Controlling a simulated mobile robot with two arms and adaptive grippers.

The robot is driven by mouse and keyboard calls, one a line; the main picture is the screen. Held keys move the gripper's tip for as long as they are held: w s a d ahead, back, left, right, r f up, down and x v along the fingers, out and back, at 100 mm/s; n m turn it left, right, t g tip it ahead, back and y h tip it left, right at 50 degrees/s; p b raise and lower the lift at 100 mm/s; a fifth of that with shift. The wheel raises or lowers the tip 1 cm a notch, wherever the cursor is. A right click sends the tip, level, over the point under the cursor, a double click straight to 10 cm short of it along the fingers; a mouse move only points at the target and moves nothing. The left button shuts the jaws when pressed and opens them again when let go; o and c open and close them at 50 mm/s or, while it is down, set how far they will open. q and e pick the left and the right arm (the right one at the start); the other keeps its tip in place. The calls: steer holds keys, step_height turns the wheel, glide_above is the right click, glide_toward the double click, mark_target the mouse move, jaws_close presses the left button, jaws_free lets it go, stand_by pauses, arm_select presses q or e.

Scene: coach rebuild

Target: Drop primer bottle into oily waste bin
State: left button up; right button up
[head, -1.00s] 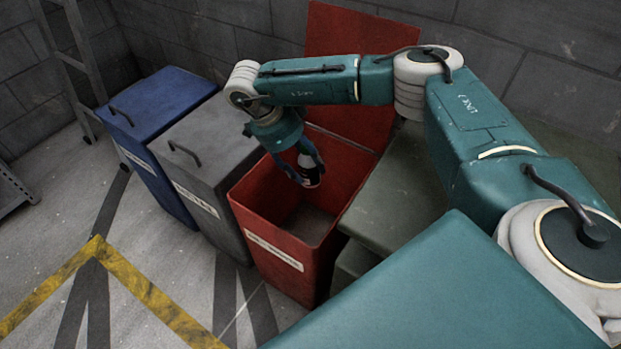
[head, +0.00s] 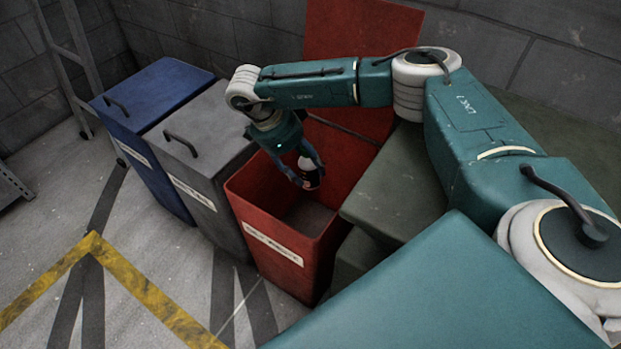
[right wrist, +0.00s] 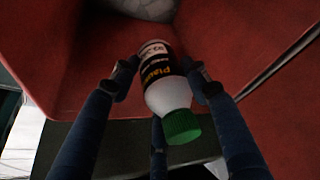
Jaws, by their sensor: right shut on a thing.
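The primer bottle (head: 308,172) is white and black with a green cap, which shows in the right wrist view (right wrist: 168,92). My right gripper (head: 304,170) is shut on the bottle and holds it over the open mouth of the red oily waste bin (head: 268,252). The bin's red lid (head: 345,45) stands up at the back. In the right wrist view the fingers of my right gripper (right wrist: 165,85) are on both sides of the bottle, and red bin surfaces lie behind it. The bin's label is too blurred to read fully. My left gripper is not in view.
A grey bin (head: 205,150) and a blue bin (head: 150,120), both with closed lids, stand left of the red bin. A grey-green box-like thing (head: 385,190) stands right of it. Open floor with yellow and dark lines lies in front.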

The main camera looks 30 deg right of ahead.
stand_by(0.3)
steer(key=o, duration=1.5)
steer(key=v, duration=1.2)
